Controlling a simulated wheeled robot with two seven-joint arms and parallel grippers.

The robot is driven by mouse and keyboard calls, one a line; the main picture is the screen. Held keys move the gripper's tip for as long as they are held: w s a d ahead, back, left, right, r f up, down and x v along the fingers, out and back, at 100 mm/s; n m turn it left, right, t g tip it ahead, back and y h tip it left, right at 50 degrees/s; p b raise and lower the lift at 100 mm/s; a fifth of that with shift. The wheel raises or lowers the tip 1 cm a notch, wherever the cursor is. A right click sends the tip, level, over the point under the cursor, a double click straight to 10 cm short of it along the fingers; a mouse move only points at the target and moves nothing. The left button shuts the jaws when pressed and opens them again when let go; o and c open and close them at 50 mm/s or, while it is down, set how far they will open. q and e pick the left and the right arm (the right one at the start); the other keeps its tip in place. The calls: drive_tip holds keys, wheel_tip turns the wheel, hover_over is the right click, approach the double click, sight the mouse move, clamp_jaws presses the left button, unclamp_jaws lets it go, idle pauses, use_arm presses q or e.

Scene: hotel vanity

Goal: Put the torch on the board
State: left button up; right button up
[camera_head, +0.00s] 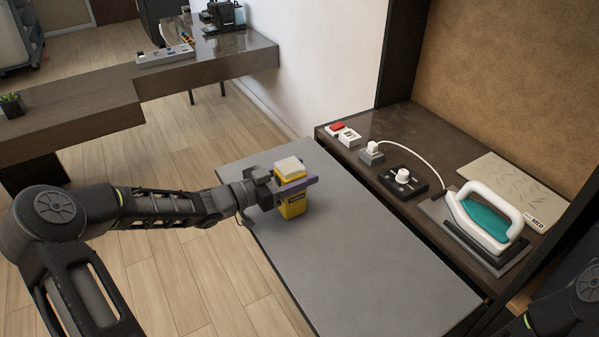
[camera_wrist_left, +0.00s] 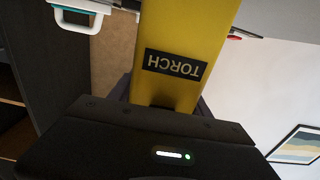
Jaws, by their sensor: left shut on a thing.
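The torch (camera_head: 291,206) is a yellow block-shaped body with a pale top and a dark label. My left gripper (camera_head: 288,187) is shut around its upper part from the left, and a purple strip shows at the grip. In the left wrist view the torch (camera_wrist_left: 190,30) fills the upper middle, its TORCH label upside down. The long grey board (camera_head: 370,265) extends below it. The torch is upright over the board's far left part; I cannot tell whether its base touches the surface. My right gripper is out of view.
On the dark shelf (camera_head: 400,127) right of the board are a teal-and-white iron (camera_head: 485,222), a black box with a white knob (camera_head: 402,180), a plug, a red-and-white item and a beige panel (camera_head: 512,192) marked MED. The board's near part is clear.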

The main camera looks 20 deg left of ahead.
sight(277, 182)
use_arm(q)
drive_tip(key=shift+f, duration=0.15)
drive_tip(key=o, duration=1.6)
drive_tip(key=shift+o, duration=0.2)
drive_tip(key=shift+s, duration=0.1)
drive_tip(key=b+v, duration=0.1)
drive_tip(key=v, duration=1.1)
drive_tip(key=shift+b, duration=0.35)
